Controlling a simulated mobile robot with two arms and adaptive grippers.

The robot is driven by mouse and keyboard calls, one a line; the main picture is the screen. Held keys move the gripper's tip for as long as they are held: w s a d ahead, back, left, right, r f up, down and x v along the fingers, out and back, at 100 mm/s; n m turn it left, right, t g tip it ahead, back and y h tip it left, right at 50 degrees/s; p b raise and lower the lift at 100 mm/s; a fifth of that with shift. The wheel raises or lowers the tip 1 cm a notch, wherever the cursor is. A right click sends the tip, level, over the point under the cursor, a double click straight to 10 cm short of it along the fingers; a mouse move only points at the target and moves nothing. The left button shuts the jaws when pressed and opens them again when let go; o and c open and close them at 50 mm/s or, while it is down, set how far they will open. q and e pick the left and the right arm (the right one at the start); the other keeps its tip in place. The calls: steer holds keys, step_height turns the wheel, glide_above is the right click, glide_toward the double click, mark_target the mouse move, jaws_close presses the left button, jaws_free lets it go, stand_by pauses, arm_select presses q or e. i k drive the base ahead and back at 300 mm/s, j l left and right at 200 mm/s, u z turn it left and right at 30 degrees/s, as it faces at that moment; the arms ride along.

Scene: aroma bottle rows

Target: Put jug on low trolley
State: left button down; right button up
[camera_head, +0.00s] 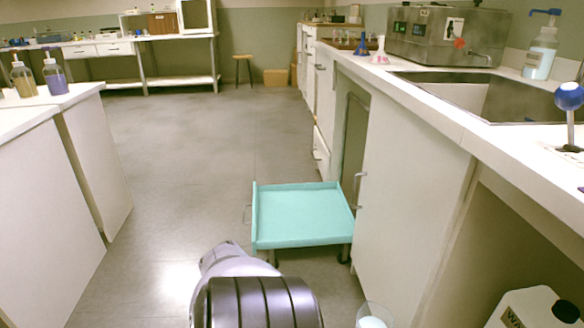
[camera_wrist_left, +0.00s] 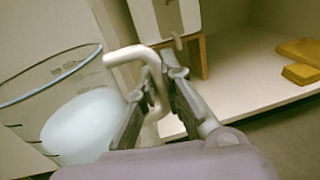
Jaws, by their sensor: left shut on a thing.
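The jug (camera_wrist_left: 85,120) is clear, with dark markings, a blue-tinted rim and pale content. It fills the left of the left wrist view and looks tilted there. My left gripper (camera_wrist_left: 164,82) is shut on its pale handle (camera_wrist_left: 128,54). In the head view only the jug's upper part (camera_head: 373,320) shows at the bottom edge, right of my left arm; the gripper's fingers are hidden there. The low trolley (camera_head: 300,240) is a turquoise tray on short legs, standing empty on the floor ahead of my arm. My right gripper is not in view.
A white cabinet (camera_head: 410,190) and counter with a sink (camera_head: 480,95) line the right side, close to the trolley. A white container with a black cap (camera_head: 540,308) stands at bottom right. White benches (camera_head: 95,150) stand left. The floor (camera_head: 190,170) between is clear.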

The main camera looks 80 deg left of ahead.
mark_target(290, 209)
steer(key=j+u, duration=0.1)
steer(key=j, duration=0.4)
steer(key=i+j+u, duration=0.1)
steer(key=j, duration=0.4)
steer(key=j+u, duration=0.1)
steer(key=j, duration=0.35)
steer(key=i+j+u, duration=0.1)
steer(key=j, duration=0.4)
steer(key=i+j+u, duration=0.1)
steer(key=j, duration=0.35)
